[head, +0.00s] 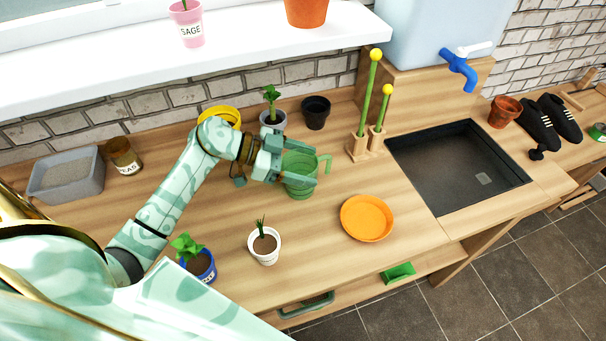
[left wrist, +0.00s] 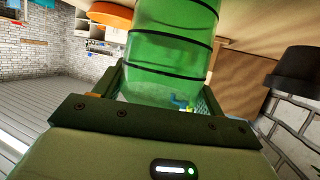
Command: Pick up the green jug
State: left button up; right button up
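The green jug (head: 300,188) stands upright on the wooden counter, with its handle toward the right. It is see-through green with dark rings and fills the upper middle of the left wrist view (left wrist: 172,45). My left gripper (head: 302,172) reaches in from the left at the jug, with one finger on each side of its body. In the left wrist view the jug's wall lies close against both fingers; whether they press on it I cannot tell. My right gripper is not in view.
Behind the gripper are a yellow pot (head: 219,113), a potted plant (head: 272,117) and a black pot (head: 316,112). An orange plate (head: 367,218) and white pot (head: 264,246) stand in front. A wooden stand (head: 362,146) and sink (head: 460,168) are to the right.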

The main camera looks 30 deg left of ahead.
pick_arm(q)
jog(key=shift+c, duration=1.4)
